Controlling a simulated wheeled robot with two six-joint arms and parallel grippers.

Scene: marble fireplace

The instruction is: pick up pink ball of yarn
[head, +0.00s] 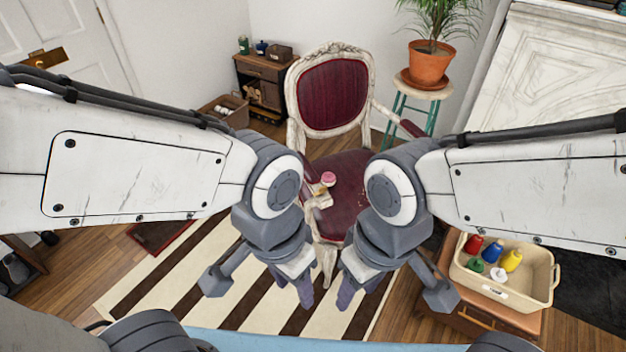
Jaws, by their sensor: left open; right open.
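A small pink round thing (328,178), which looks like the pink ball of yarn, sits on the dark red seat of the chair (349,171), near its left side. A small tan thing (320,190) is just in front of it; I cannot tell what it is. My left gripper (292,287) is open and empty, pointing down in front of the chair, nearer to me than the pink ball. My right gripper (358,290) is open and empty, to the right of the left one. Neither gripper touches the ball. My arms hide parts of the chair.
A beige bin (548,283) with several coloured spools stands on a wooden cabinet (515,323) at right. A potted plant (428,66) on a stool is behind the chair. A small wooden cabinet (262,68) stands at the back left. A striped rug (190,270) covers the floor.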

